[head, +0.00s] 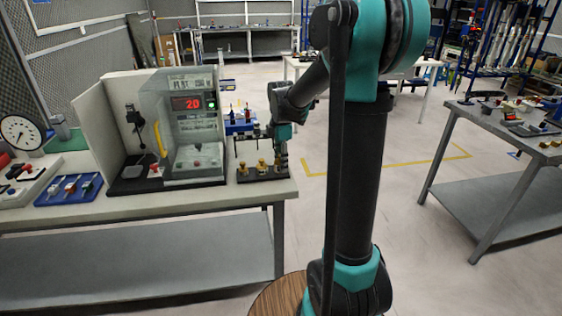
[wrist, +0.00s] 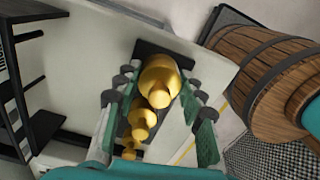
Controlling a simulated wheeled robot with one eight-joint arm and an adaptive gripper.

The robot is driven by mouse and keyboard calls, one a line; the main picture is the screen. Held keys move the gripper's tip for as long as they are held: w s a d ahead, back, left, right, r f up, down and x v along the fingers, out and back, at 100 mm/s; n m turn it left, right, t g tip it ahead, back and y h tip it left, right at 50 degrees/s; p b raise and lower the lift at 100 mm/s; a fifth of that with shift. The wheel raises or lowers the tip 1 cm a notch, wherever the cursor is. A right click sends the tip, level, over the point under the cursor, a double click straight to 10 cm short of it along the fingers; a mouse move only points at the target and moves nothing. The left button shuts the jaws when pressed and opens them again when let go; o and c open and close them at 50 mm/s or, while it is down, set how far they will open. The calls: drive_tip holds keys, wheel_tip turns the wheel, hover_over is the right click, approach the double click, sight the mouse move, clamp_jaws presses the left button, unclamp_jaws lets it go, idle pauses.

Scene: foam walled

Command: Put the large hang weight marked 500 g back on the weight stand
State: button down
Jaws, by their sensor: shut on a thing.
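My gripper (head: 281,150) reaches down at the stand's right end. In the wrist view its green fingers (wrist: 158,88) are on both sides of the largest brass weight (wrist: 160,76), shut on it. Smaller brass weights (wrist: 142,120) line up behind it toward the palm. The black base (wrist: 168,50) shows below the large weight. I cannot tell whether the weight touches it. No marking is readable.
A clear-walled test machine (head: 195,125) with a red display stands left of the stand. A blue tray (head: 238,124) is behind. A wooden barrel (wrist: 270,75) stands beside the bench in the wrist view. Open floor lies right of the bench.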

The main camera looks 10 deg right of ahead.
drive_tip(key=c, duration=0.9)
unclamp_jaws()
wheel_tip(320, 180, up, 11)
drive_tip(key=shift+r, duration=0.4)
drive_tip(key=shift+s, duration=0.15)
drive_tip(key=s+f+m, duration=0.3)
drive_tip(key=s+d+f+m+t, duration=0.1)
drive_tip(key=s+f+m, duration=0.2)
drive_tip(key=s+f, duration=0.1)
drive_tip(key=s+d+f+m+t, duration=0.1)
drive_tip(key=s+f+m, duration=0.2)
drive_tip(key=m, duration=0.1)
drive_tip(key=shift+s+d+f, duration=0.25)
drive_tip(key=shift+f, duration=0.05)
drive_tip(key=s+f+m, duration=0.3)
drive_tip(key=s+d+f+m+t, duration=0.1)
drive_tip(key=s+f+m, duration=0.2)
drive_tip(key=s, duration=0.1)
drive_tip(key=s+f+m+t, duration=0.1)
drive_tip(key=s+f+m, duration=0.2)
drive_tip(key=s, duration=0.1)
drive_tip(key=shift+s+d+f+m, duration=0.15)
drive_tip(key=shift+d+f+m, duration=0.1)
drive_tip(key=shift+m, duration=0.15)
